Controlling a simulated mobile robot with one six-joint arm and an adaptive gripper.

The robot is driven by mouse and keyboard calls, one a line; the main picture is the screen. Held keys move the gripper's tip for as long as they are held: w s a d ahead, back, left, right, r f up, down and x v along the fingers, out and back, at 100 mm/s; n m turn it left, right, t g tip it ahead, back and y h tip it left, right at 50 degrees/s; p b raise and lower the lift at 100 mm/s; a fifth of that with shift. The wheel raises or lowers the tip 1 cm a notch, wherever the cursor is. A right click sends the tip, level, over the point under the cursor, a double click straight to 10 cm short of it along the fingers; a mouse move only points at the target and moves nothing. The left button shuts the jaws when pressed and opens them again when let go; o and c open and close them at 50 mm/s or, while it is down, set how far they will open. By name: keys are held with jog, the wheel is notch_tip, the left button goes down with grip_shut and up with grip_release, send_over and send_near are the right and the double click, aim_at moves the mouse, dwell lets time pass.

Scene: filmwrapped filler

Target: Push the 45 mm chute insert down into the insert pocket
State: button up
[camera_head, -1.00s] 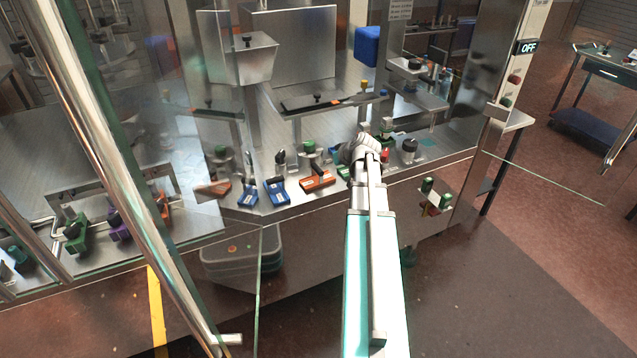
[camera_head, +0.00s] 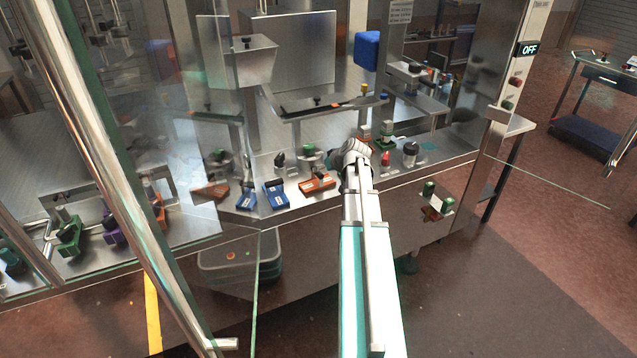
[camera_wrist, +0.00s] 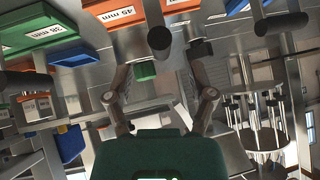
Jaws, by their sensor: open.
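In the wrist view, an orange block labelled 45 mm (camera_wrist: 125,14) is at the top edge, partly cut off. A dark round knob (camera_wrist: 158,38) shows just below it. My gripper (camera_wrist: 160,76) is open, its two fingers apart, with nothing seen held between them. In the head view, my gripper (camera_head: 356,150) is over the machine deck, right of an orange block (camera_head: 317,183); I cannot read its label there. The insert pocket cannot be made out, and my wrist and arm hide part of the deck.
A green block labelled 38 mm (camera_wrist: 50,34) is beside the orange one in the wrist view. Blue blocks (camera_head: 274,195) stand left on the deck (camera_head: 330,205). A red knob (camera_head: 386,158) and a dark-capped post (camera_head: 410,153) stand right. A glass door with a metal bar (camera_head: 115,170) is at left.

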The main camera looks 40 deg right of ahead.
jog(key=shift+b+x, duration=1.65)
jog(key=shift+x, duration=0.9)
jog(key=shift+c, duration=0.3)
grip_shut()
